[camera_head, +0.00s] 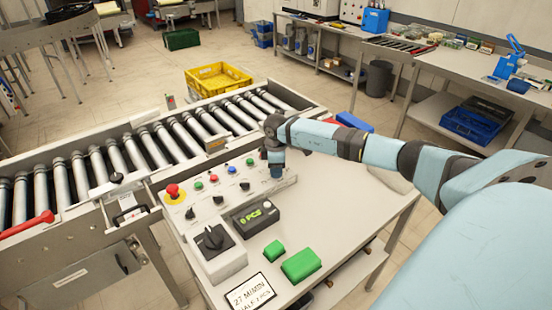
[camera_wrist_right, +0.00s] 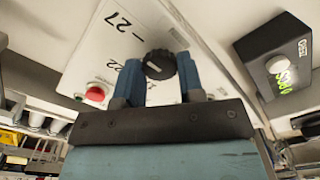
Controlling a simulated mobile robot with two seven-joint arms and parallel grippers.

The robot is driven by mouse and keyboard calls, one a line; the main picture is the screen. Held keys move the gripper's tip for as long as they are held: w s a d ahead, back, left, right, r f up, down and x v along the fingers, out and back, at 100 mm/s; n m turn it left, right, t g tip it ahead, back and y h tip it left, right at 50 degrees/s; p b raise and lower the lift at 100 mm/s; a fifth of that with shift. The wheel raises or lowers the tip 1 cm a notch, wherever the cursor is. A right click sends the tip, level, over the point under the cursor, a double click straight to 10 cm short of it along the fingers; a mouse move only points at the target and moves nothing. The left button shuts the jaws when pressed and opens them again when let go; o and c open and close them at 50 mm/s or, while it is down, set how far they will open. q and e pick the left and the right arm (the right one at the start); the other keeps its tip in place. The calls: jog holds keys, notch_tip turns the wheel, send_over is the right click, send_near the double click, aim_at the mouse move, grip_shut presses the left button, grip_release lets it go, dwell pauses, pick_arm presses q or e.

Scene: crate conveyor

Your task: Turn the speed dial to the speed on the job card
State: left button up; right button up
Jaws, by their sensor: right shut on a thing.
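The speed dial (camera_wrist_right: 160,63) is a black ribbed knob on a white panel in the right wrist view. My right gripper (camera_wrist_right: 158,78) is shut on it, one blue finger on each side. The printed numbers 27 and 22 show to the left of the dial; I cannot tell exactly where its pointer stands. In the head view my right gripper (camera_head: 276,172) points down at the far right end of the control panel and hides the dial. The job card (camera_head: 250,292) lies at the front of the table and reads 27 M/MIN on top. My left gripper is not in view.
A red stop button (camera_head: 173,192), small knobs and a black rotary switch (camera_head: 212,240) stand left of the gripper. A counter box (camera_head: 255,217) and green blocks (camera_head: 300,265) are nearer.

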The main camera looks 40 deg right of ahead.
jog(key=shift+r, duration=0.1)
jog(key=o, duration=0.9)
notch_tip(320, 180, up, 14)
jog(key=shift+f+b, duration=0.1)
jog(key=shift+b, duration=0.95)
jog(key=shift+f, duration=0.1)
